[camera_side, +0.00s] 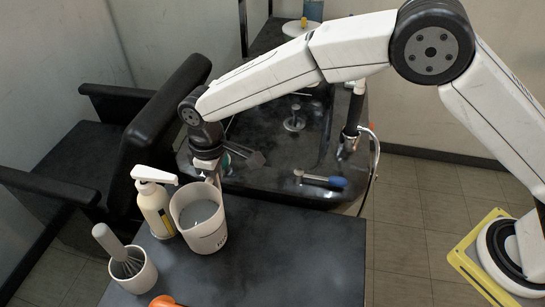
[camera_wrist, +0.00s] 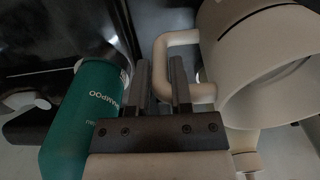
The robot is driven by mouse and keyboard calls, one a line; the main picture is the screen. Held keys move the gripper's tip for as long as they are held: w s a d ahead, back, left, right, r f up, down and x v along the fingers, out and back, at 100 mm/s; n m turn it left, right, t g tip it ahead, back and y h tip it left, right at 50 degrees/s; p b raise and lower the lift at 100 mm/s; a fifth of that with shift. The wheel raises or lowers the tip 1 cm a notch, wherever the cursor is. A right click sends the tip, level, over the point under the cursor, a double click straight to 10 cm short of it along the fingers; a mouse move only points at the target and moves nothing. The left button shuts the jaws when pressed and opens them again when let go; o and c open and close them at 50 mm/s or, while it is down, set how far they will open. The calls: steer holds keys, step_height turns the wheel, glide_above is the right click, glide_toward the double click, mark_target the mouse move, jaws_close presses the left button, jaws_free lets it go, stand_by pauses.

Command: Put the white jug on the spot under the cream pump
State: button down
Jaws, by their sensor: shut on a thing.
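The white jug (camera_side: 208,232), an open-topped vessel with grey inside, is at the left part of the dark table. It also shows at the right of the wrist view (camera_wrist: 262,60). My gripper (camera_wrist: 160,75) is shut on its handle (camera_wrist: 180,40). In the side view my gripper (camera_side: 207,172) is just behind the jug, partly hidden by its rim. The jug looks upright; I cannot tell whether its base touches the table.
A white cup (camera_side: 133,277) with a whisk stands at the front left, near an orange item (camera_side: 163,301). A green shampoo bottle (camera_wrist: 92,115) is close beside my gripper. A black basin (camera_side: 270,175) and chair (camera_side: 165,130) lie behind. The table's right part (camera_side: 300,260) is clear.

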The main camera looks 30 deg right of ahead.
steer(key=shift+f, duration=0.75)
steer(key=c, duration=0.5)
jaws_free()
steer(key=shift+c, duration=0.2)
step_height(320, 180, up, 12)
steer(key=shift+r, duration=0.15)
steer(key=shift+d, duration=0.1)
